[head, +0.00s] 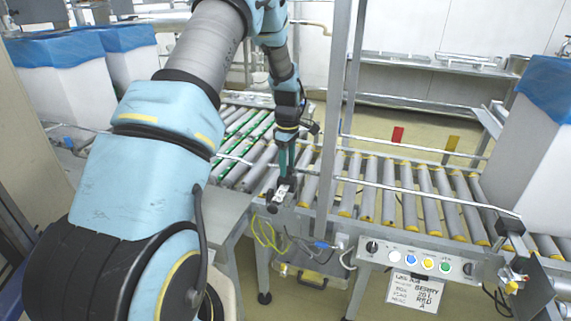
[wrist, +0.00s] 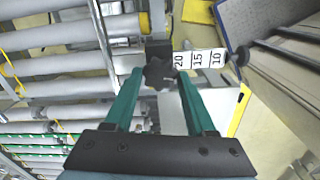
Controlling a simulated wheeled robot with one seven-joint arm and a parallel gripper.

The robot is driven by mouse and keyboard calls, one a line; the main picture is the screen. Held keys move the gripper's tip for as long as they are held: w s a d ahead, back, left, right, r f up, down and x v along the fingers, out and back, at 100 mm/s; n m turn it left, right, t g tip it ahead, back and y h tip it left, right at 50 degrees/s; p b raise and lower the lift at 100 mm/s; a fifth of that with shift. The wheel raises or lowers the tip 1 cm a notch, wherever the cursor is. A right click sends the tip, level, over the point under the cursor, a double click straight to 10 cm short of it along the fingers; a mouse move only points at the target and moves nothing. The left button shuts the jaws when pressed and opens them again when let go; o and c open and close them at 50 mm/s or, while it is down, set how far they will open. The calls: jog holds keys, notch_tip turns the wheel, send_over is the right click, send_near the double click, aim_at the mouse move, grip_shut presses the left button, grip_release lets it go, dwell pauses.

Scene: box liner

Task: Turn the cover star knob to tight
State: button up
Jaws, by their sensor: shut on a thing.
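The black star knob (wrist: 158,74) sits between the two green fingertips of my gripper (wrist: 158,80) in the wrist view. My gripper is shut on it, one finger at each side. A white plate with the numbers 20, 15 and 10 (wrist: 199,59) lies beside the knob. In the head view my gripper (head: 287,172) points down at the near side of the conveyor, and the numbered plate (head: 282,194) shows just below it. The knob is hard to make out there. I see no mark that tells how tight it is.
A roller conveyor (head: 385,190) runs to the right, with metal guard rails and an upright post (head: 333,120) close to my arm. A button panel (head: 415,261) is on the conveyor's front. White bins with blue liners (head: 50,80) stand at the left.

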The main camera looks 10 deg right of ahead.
grip_shut()
